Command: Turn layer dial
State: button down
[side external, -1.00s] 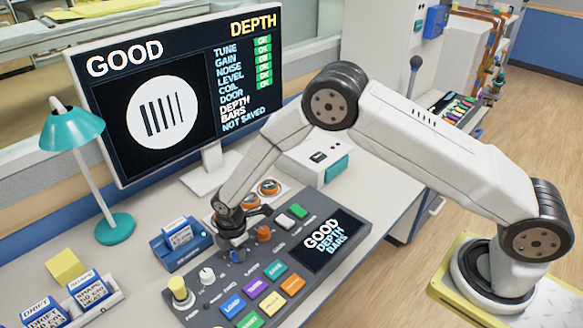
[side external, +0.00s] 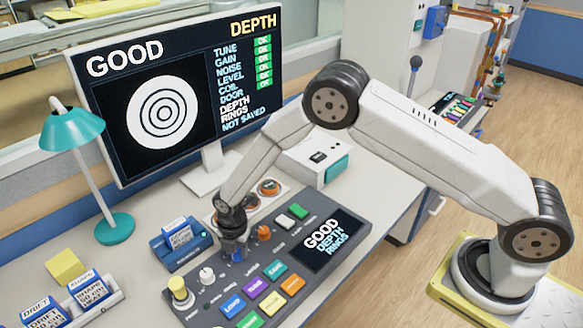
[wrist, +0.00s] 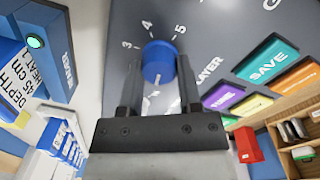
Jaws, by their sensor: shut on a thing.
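The blue layer dial (wrist: 158,62) sits on the grey console, with the numbers 3, 4 and 5 printed around its far side in the wrist view. My gripper (wrist: 158,82) has one finger on each side of the dial and is shut on it. In the side external view my gripper (side external: 234,252) points down onto the console (side external: 215,290) and mostly hides the dial. The monitor (side external: 190,85) reads GOOD and DEPTH, shows concentric rings, and lists RINGS and NOT SAVED. The console's small screen (side external: 325,240) reads GOOD DEPTH RINGS.
Coloured buttons, including SAVE (wrist: 268,60), lie right of the dial. An orange knob (side external: 264,233), a white knob (side external: 207,276) and a yellow knob (side external: 179,290) stand nearby. A blue reader with a card (side external: 178,236) stands left of the gripper. A teal lamp (side external: 115,228) is farther left.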

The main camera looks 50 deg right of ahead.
aim_at(238, 251)
jog(key=shift+c, duration=1.4)
grip_release()
jog(key=shift+r, duration=0.1)
jog(key=shift+s+d+r, duration=0.1)
jog(key=shift+s+r, duration=0.05)
jog(key=shift+r, duration=3.65)
